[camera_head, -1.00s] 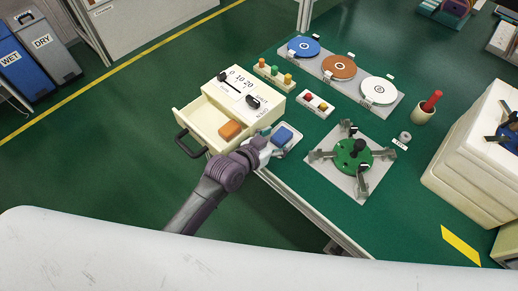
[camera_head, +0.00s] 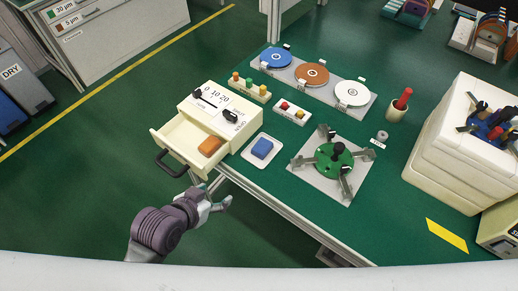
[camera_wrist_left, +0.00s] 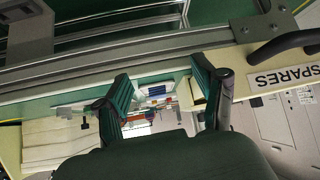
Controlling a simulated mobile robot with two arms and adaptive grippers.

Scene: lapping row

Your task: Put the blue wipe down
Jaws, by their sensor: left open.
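The blue wipe (camera_head: 262,148) lies on a small white tray (camera_head: 249,156) on the green table, just right of the open drawer box. My left gripper (camera_head: 222,198) is open and empty, off the table's front edge, below and left of the tray and apart from it. In the left wrist view its two dark fingers (camera_wrist_left: 166,92) stand apart, with the table's metal frame beyond them. My right gripper is not in view.
A green fixture (camera_head: 333,161) stands right of the tray. Coloured discs (camera_head: 312,75) line the back. A white container (camera_head: 440,150) stands at right.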

